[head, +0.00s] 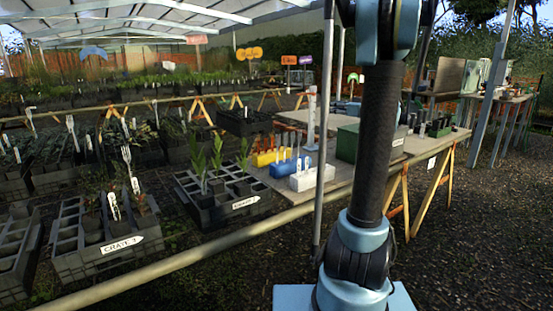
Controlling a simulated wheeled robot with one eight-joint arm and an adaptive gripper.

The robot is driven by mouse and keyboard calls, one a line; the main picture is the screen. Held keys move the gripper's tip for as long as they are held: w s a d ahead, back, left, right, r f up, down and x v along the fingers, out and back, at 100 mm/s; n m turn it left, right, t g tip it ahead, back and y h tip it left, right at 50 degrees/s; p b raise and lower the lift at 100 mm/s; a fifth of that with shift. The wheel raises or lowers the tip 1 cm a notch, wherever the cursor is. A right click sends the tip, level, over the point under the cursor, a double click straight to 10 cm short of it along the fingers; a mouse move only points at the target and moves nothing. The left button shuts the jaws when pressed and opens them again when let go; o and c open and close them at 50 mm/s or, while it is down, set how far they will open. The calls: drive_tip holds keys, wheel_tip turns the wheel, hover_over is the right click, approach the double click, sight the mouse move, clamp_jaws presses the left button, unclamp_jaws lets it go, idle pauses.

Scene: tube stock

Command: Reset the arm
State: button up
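My arm rises through the right half of the head view, with pale blue joints and a dark link, and leaves the picture at the top. Its end is out of the picture, so my gripper is not seen. I cannot tell whether it holds anything.
A wooden bench (420,153) on trestles stands behind my arm, bearing a white block (312,178), a yellow block (268,158) and a green box (347,143). Black crates of plants (110,262) (232,210) stand at left. A grey pole (323,130) rises close beside my arm. Gravel at right is clear.

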drive_tip(key=s+a+f+m+g+h, duration=0.15)
drive_tip(key=s+a+f+g, duration=0.4)
drive_tip(key=s, duration=0.65)
drive_tip(key=s+a+f+m+g+h, duration=0.1)
drive_tip(key=s+a+f+g+h, duration=0.1)
drive_tip(key=s+a+f, duration=0.8)
drive_tip(key=s+d+f+m+g+h, duration=0.1)
drive_tip(key=s+d+f+h, duration=0.1)
drive_tip(key=s, duration=0.5)
drive_tip(key=s+d+f+m+g+h, duration=0.1)
drive_tip(key=s+d+f+m+h, duration=0.1)
drive_tip(key=s+d+f, duration=0.2)
drive_tip(key=s+d+f+m+g+h, duration=0.1)
drive_tip(key=s+d+f+g+h, duration=0.1)
drive_tip(key=s+f, duration=0.4)
drive_tip(key=s+d+h, duration=0.1)
drive_tip(key=s+d, duration=0.1)
drive_tip(key=s, duration=0.3)
drive_tip(key=shift+s+f, duration=0.25)
drive_tip(key=shift+f, duration=0.1)
drive_tip(key=shift+m, duration=0.25)
drive_tip(key=shift+w+f, duration=0.2)
drive_tip(key=shift+w, duration=0.2)
